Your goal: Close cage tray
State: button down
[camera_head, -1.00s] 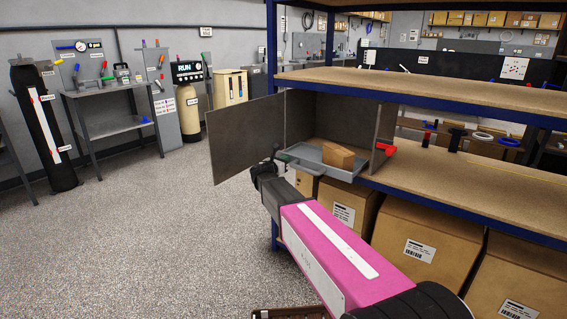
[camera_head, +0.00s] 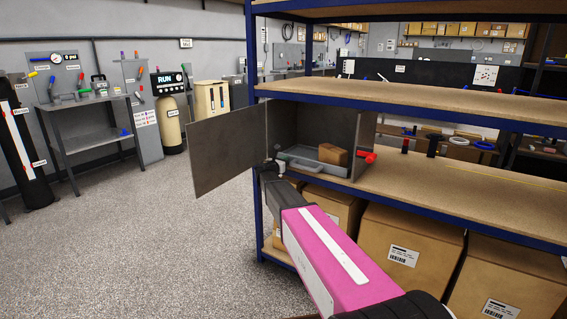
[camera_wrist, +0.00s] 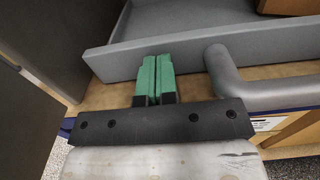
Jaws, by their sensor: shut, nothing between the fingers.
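The grey tray (camera_head: 318,173) lies inside an open grey cage (camera_head: 297,122) on the shelf. It carries a small cardboard box (camera_head: 333,154). The cage door (camera_head: 222,152) stands wide open to the left. My gripper (camera_head: 278,162) is at the tray's front left. In the wrist view its green fingertips (camera_wrist: 155,78) are shut together with nothing between them. They are at the tray's front wall (camera_wrist: 190,50), and I cannot tell whether they touch it. The tray's round grey handle (camera_wrist: 265,92) is just right of the fingertips, outside the grip.
A blue-framed rack with wooden shelves (camera_head: 450,190) holds the cage. Large cartons (camera_head: 405,240) fill the space below. The floor (camera_head: 130,240) to the left is clear.

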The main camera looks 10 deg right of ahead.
jog(key=v, duration=1.4)
jog(key=s+d+f+t+h, duration=0.2)
jog(key=s+d+f, duration=0.1)
jog(key=s, duration=0.7)
jog(key=x, duration=1.3)
jog(key=shift+w+f, duration=0.3)
jog(key=shift+w, duration=0.1)
jog(key=shift+w+d, duration=0.9)
jog(key=shift+w, duration=0.1)
